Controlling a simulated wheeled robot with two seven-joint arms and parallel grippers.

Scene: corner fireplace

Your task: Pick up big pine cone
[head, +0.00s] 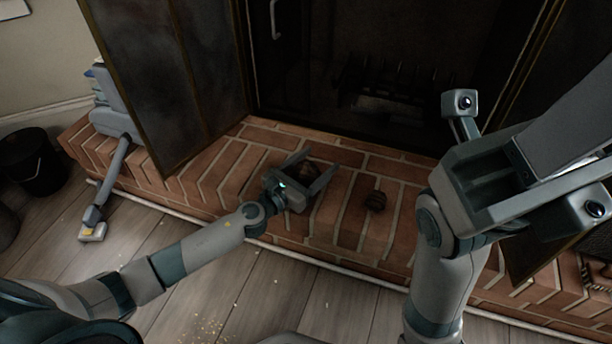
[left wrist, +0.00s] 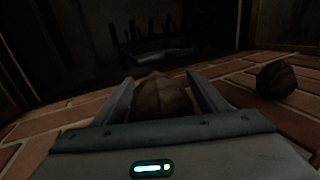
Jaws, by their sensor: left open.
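The big pine cone (head: 309,170) is brown and lies on the brick hearth, partly hidden by my left gripper. My left gripper (head: 320,171) is open, with its two fingers on either side of the cone. In the left wrist view the big pine cone (left wrist: 163,97) sits between the fingers of the left gripper (left wrist: 163,85), its lower part hidden by the palm. I cannot tell whether the fingers touch it. My right arm fills the right of the head view, and no right fingertips can be made out.
A smaller pine cone (head: 376,200) lies on the brick hearth (head: 340,222) to the right; it also shows in the left wrist view (left wrist: 276,79). The dark fireplace with a grate (head: 395,85) is behind. An open door panel (head: 180,75) stands at the left. A black bucket (head: 32,165) is far left.

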